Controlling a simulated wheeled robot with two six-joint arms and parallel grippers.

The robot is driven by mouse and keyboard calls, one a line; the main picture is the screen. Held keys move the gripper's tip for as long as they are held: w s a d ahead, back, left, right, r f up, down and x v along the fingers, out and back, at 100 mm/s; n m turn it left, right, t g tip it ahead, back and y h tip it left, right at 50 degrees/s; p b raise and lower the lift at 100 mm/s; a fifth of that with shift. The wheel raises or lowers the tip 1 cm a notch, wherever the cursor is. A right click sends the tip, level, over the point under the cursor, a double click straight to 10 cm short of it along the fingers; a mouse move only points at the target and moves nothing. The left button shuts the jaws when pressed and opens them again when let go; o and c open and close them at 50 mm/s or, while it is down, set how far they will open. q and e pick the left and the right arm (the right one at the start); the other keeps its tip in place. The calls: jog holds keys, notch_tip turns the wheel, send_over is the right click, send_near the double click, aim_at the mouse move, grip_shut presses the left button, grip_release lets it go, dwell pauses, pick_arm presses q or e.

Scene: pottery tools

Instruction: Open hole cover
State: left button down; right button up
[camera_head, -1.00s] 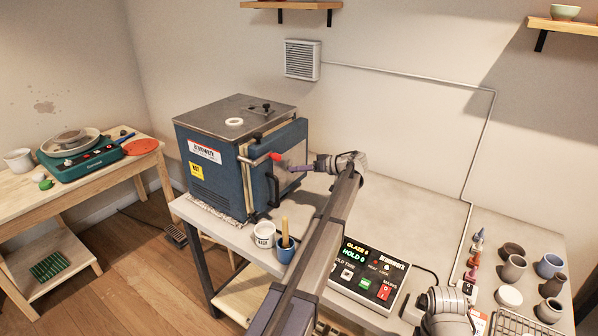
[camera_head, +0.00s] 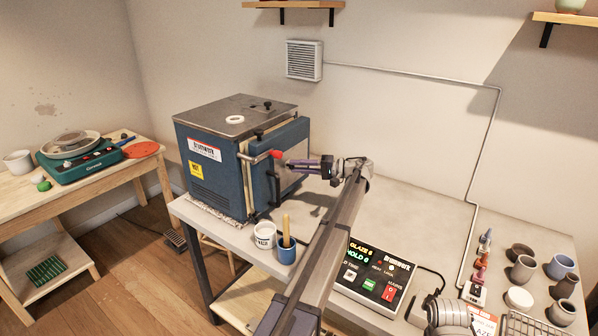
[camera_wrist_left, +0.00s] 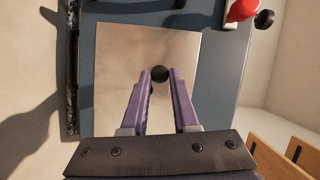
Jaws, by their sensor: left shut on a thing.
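The blue kiln (camera_head: 213,170) stands on the grey bench, its front door (camera_head: 262,182) closed. A bare metal plate (camera_wrist_left: 120,60) on the door fills the middle of the left wrist view. A round black knob (camera_wrist_left: 159,73), which looks like the hole cover's, stands in front of the plate. My left gripper (camera_head: 288,164) reaches the door from the right. In the left wrist view the purple fingers (camera_wrist_left: 159,76) are shut on the knob from both sides. The hole itself is not visible. Only part of my right arm shows at the lower right.
A red-tipped lever (camera_head: 275,154) sits close to my left fingers, and a black door handle (camera_head: 273,189) is below. A white jar (camera_head: 265,235) and a blue cup (camera_head: 286,251) stand near the bench edge. A control box (camera_head: 374,275) lies right of my forearm.

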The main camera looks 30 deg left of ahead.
pick_arm(q)
jog(key=shift+m, duration=0.5)
jog(key=shift+r+b, duration=0.15)
jog(key=shift+b, duration=0.15)
jog(key=c, duration=0.7)
grip_release()
jog(key=v, duration=0.7)
jog(key=shift+w+d, duration=0.1)
jog(key=shift+d, duration=0.25)
jog(key=shift+f, duration=0.2)
